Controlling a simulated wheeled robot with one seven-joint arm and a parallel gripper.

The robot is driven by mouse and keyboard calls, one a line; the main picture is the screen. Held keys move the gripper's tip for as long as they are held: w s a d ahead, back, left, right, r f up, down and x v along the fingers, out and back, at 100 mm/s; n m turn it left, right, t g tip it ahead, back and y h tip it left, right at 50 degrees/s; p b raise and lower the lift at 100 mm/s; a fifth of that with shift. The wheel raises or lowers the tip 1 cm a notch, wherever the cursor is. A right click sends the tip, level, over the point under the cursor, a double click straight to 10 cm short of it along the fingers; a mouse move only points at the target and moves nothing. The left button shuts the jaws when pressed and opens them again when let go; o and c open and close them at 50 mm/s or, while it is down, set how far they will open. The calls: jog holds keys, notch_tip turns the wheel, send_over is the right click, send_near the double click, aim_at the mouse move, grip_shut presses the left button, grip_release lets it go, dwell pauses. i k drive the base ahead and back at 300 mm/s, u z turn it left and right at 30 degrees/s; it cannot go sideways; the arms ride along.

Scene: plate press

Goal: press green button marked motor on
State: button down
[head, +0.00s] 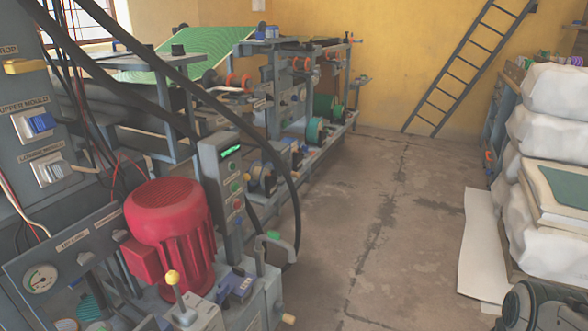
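A narrow grey control post (212,160) stands just behind and right of the red motor (172,215). My gripper is not recognisable in this view.
Black cables (285,165) arc in front of and beside the post. A yellow-knobbed lever (173,278) and a pressure gauge (39,279) are near the front left. The floor (385,225) right of the machine is open. White sacks (553,140) are stacked at right. A dark rounded part fills the bottom right corner.

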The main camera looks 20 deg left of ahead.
aim_at(234, 186)
jog(key=u, duration=0.8)
jog(key=i, duration=0.9)
jog(key=u, duration=1)
